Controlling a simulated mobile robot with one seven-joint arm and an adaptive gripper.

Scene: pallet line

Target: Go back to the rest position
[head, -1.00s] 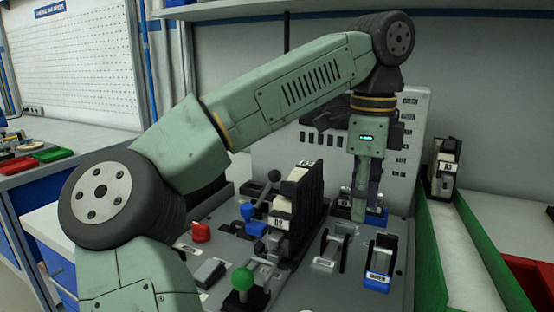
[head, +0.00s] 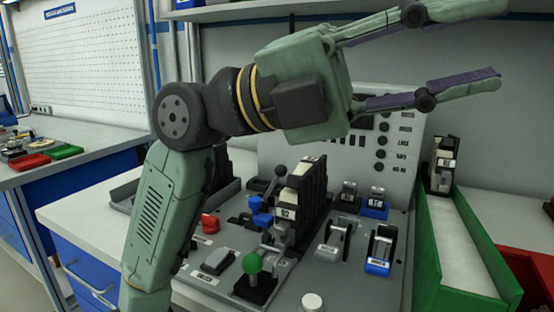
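My gripper (head: 470,48) is at the upper right of the head view, raised well above the control panel and pointing right. Its two fingers are spread wide with nothing between them. My arm rises at the left and bends over toward the right. Below it is the grey control panel (head: 225,290), with a green-knobbed lever (head: 253,264), a red button (head: 210,223), a black lever (head: 278,172) and blue-based switches (head: 380,252). A dark holder with a block labelled B2 (head: 288,212) stands mid-panel. The gripper touches none of them.
A green-sided chute (head: 425,255) runs along the right, with a labelled dark unit (head: 442,165) at its far end. A red bin (head: 530,275) is at far right. A shelf (head: 240,10) spans the top. A workbench (head: 80,150) with trays stands left.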

